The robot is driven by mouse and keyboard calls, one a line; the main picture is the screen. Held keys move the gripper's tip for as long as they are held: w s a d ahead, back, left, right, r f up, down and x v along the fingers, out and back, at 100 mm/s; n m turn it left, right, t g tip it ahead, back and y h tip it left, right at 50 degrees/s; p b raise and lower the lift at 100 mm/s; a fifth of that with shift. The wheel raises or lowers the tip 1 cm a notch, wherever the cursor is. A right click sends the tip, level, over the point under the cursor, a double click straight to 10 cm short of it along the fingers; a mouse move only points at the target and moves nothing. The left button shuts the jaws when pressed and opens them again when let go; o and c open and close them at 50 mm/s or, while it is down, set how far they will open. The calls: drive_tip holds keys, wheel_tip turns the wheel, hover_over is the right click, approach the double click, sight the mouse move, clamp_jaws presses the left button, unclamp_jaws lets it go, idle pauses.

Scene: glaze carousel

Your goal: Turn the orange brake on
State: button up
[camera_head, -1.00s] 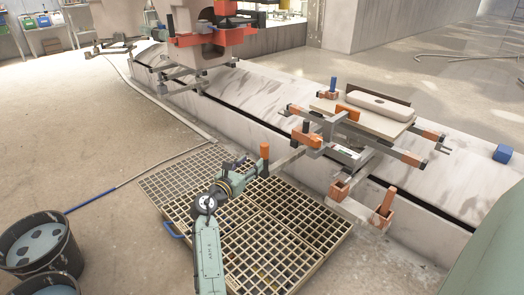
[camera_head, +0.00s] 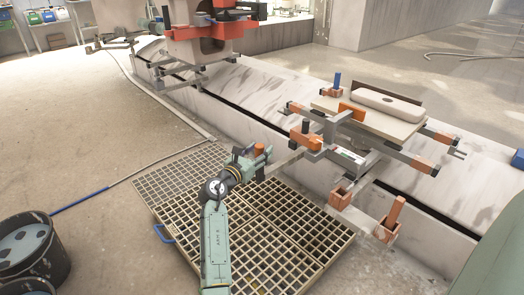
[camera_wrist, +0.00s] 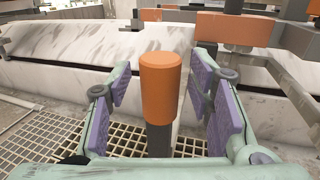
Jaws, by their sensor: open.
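The orange brake (camera_head: 259,149) is an upright orange cylinder on a dark post, at the end of a grey bar reaching from the carousel over the floor grating. In the wrist view the brake handle (camera_wrist: 160,88) stands upright between my finger pads, with a gap on both sides. My gripper (camera_head: 256,160) is open around the handle; in the wrist view my gripper (camera_wrist: 161,78) shows purple pads left and right. The lower end of the post is hidden behind my gripper's body.
A carousel arm (camera_head: 370,120) carries a board with a pale slab and several orange-tipped bars. Orange holders (camera_head: 386,230) stand at the right. A low concrete ledge (camera_head: 290,90) runs behind. Buckets (camera_head: 30,255) stand at the left. The grating (camera_head: 280,240) is clear beside my arm.

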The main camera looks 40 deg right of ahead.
drive_tip(key=shift+d, duration=0.1)
drive_tip(key=shift+c, duration=0.3)
clamp_jaws()
idle(0.4)
